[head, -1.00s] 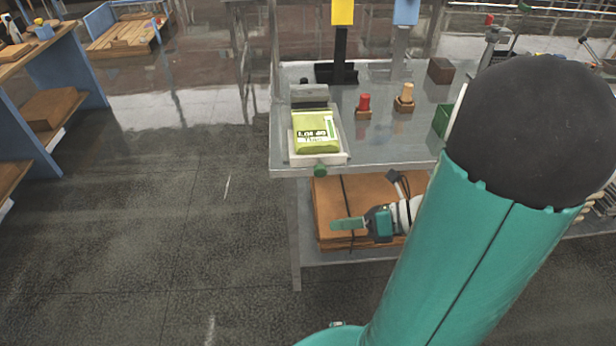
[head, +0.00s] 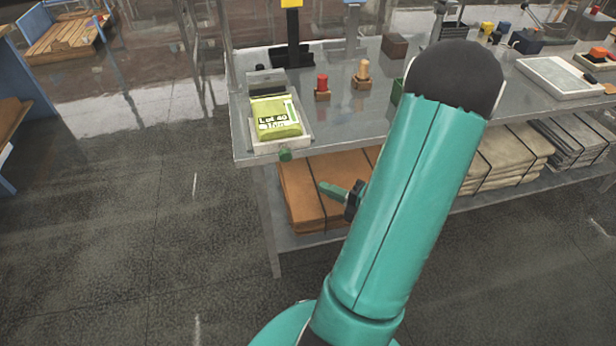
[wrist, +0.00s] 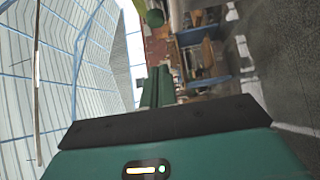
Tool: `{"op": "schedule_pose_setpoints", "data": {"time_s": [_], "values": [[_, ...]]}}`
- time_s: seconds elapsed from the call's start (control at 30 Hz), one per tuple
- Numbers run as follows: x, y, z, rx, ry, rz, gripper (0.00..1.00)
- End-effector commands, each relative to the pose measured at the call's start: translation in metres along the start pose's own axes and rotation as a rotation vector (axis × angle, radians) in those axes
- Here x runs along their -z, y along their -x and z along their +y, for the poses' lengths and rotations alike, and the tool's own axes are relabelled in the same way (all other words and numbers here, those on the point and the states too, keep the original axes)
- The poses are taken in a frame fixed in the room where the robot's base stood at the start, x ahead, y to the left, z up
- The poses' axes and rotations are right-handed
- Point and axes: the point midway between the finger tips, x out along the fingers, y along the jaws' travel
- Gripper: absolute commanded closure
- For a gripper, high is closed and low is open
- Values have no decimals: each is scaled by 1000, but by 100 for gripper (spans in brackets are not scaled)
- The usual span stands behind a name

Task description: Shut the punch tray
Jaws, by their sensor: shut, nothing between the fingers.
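The punch tray (head: 268,146) is a pale tray at the near left corner of the grey bench. A yellow-green packet with a printed label (head: 277,118) lies on it. A round green knob (head: 285,155) is on its front, at the bench edge. A grey punch body (head: 266,82) stands behind it. My gripper (head: 332,189) is shut and empty, below and right of the knob, apart from it, in front of the bench. My arm hides its rear part. In the wrist view, my shut gripper (wrist: 164,72) points toward a green knob-like shape (wrist: 154,18).
The bench (head: 340,135) holds a red-topped stamp (head: 322,86), a wooden-topped stamp (head: 362,76), and a brown block (head: 395,45). Brown stacked boards (head: 305,190) lie on the lower shelf behind my gripper. The floor left of the bench is clear.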

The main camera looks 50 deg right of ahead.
Motion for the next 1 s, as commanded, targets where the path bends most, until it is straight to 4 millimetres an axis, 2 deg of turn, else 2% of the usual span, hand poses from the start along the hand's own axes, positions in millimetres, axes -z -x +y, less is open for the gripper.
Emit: {"op": "schedule_pose_setpoints", "data": {"time_s": [0.47, 0.5, 0.7, 1.0], "values": [[3, -92, 1, -1, 2, 9, 100], [-2, -97, 0, 0, 4, 6, 100], [-20, -117, 0, 0, 4, 8, 100], [-26, -122, 1, 0, 3, 6, 100]]}}
